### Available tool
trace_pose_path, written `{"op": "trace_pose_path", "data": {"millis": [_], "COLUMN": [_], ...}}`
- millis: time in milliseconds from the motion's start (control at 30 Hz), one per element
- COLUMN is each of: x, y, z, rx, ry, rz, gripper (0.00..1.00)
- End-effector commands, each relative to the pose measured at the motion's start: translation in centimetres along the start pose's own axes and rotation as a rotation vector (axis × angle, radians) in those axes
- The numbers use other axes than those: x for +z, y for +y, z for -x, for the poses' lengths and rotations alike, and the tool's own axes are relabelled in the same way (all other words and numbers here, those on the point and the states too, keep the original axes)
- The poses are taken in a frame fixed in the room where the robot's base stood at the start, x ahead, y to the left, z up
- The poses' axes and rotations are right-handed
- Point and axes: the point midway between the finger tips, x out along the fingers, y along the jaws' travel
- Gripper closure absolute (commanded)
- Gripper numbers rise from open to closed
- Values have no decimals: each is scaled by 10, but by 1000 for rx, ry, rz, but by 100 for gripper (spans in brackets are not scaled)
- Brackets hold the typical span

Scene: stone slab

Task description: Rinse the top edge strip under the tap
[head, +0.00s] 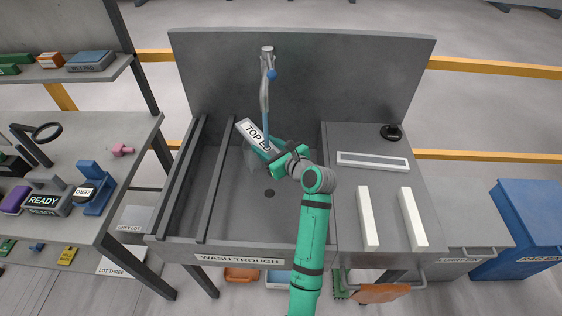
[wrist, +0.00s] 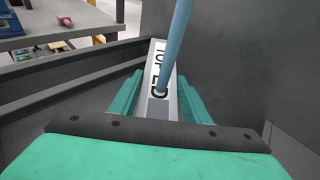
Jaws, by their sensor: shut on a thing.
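The top edge strip (head: 253,136) is a pale bar with a dark-lettered label, partly hidden by my gripper. My gripper (head: 275,153) is shut on it and holds it tilted over the wash trough (head: 230,206). In the wrist view the strip (wrist: 157,68) runs away between the green fingers (wrist: 160,100). A blue stream of water (wrist: 177,35) comes down across the strip in the wrist view.
A ledge to the right of the trough holds two white bars (head: 367,217), a framed pale strip (head: 372,161) and a black round item (head: 391,132). A shelf (head: 130,128) with tools stands at left. A tall back panel (head: 350,80) rises behind the tap.

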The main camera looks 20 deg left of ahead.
Motion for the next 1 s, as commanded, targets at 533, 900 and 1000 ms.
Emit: {"op": "trace_pose_path", "data": {"millis": [533, 900, 1000], "x": [9, 15, 16], "y": [-1, -2, -3], "z": [-27, -45, -49], "rx": [2, 2, 2], "ry": [-2, -3, -2], "rz": [2, 2, 1], "gripper": [92, 92, 92]}}
